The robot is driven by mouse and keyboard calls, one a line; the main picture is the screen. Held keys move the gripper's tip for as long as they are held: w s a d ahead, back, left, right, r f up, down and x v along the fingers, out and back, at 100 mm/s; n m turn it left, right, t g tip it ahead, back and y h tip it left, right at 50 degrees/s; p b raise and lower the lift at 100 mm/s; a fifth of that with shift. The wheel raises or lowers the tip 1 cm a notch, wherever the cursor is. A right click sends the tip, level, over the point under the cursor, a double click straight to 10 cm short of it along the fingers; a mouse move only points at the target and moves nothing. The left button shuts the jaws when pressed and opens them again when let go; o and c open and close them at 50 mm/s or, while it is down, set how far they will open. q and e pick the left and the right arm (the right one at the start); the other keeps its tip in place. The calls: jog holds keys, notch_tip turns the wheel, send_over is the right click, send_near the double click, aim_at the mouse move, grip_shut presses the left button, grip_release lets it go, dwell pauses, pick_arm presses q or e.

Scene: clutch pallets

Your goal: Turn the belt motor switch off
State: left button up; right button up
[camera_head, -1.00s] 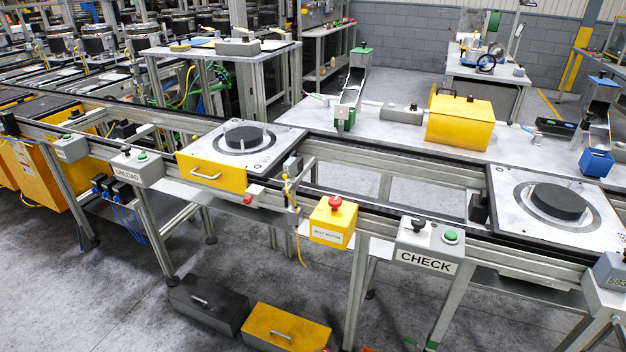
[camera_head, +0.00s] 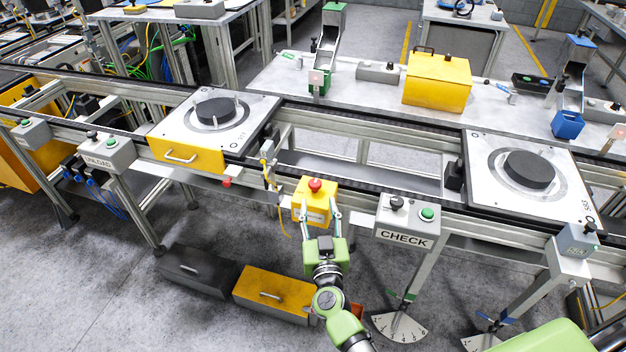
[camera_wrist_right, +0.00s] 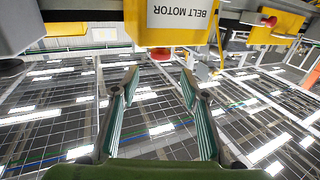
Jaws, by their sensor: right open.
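The belt motor switch is a yellow box (camera_head: 323,193) with a red knob (camera_head: 315,185) on top, fixed to the near rail of the conveyor. In the right wrist view the picture is upside down: the yellow box (camera_wrist_right: 180,22) carries a "BELT MOTOR" label, and the red knob (camera_wrist_right: 160,54) shows beneath it. My right gripper (camera_head: 319,213) is open at the box's near side, its fingers spread to either side in the head view. In the right wrist view my right gripper (camera_wrist_right: 158,75) has nothing between its fingers. My left gripper is not in view.
The CHECK box (camera_head: 405,220) with black and green knobs stands close to the right.

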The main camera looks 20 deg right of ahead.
aim_at(316, 188)
jog(key=x, duration=0.9)
jog(key=shift+w+f, duration=0.1)
jog(key=shift+w, duration=0.3)
jog(key=c, duration=1.1)
